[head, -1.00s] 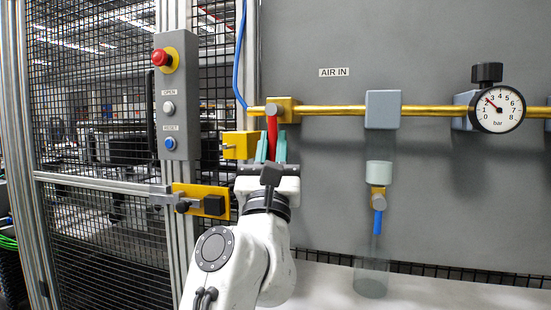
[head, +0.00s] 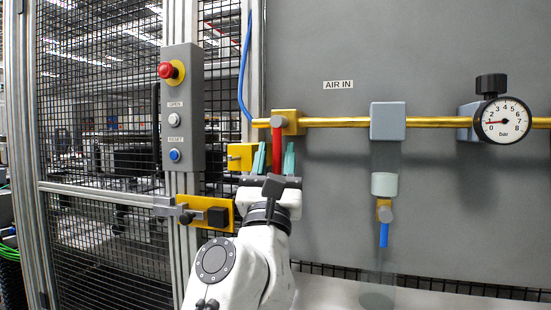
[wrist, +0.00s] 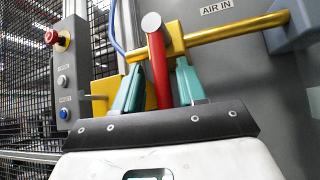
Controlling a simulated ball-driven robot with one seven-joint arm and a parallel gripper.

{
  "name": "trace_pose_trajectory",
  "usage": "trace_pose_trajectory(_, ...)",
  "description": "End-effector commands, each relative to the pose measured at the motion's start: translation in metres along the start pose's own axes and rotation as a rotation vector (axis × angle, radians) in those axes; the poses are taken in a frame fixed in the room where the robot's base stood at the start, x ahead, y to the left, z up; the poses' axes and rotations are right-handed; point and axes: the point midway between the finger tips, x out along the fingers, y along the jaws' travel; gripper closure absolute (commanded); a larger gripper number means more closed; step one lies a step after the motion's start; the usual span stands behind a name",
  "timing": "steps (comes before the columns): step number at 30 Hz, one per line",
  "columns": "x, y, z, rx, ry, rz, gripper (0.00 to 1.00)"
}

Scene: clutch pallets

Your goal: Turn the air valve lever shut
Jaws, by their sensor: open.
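The air valve (head: 288,122) is a brass-yellow block on the yellow pipe, below the "AIR IN" label (head: 338,85). Its red lever (head: 277,152) hangs straight down, across the line of the pipe. The lever also shows in the wrist view (wrist: 159,70). My gripper (head: 276,148) is open, with its teal fingers on either side of the lever. In the wrist view, my gripper (wrist: 157,80) shows gaps between the lever and both fingers. The lever's lower end is hidden behind my gripper's dark palm.
A pressure gauge (head: 503,120) on the right reads near 1 bar. A button box (head: 183,108) with a red stop button stands left of the valve. A yellow latch bracket (head: 207,214) is below it. A grey block (head: 387,120) sits on the pipe.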

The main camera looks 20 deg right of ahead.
Motion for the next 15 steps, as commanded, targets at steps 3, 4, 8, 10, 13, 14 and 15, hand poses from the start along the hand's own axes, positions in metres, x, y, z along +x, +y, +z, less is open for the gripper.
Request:
trace_pose_trajectory(3,-0.004,0.000,0.000,0.000,0.000,0.000,0.60)
trace_pose_trajectory(4,-0.006,0.000,0.000,0.000,0.000,0.000,0.60)
trace_pose_trajectory(8,-0.024,0.001,0.000,0.000,0.000,0.003,0.60)
trace_pose_trajectory(10,-0.037,0.002,0.000,0.000,0.000,0.003,0.60)
trace_pose_trajectory(13,-0.057,0.001,0.000,0.000,0.000,0.003,0.60)
trace_pose_trajectory(14,-0.063,0.002,0.000,0.001,0.000,0.004,0.60)
trace_pose_trajectory(15,-0.071,0.002,0.000,0.000,0.000,0.004,0.60)
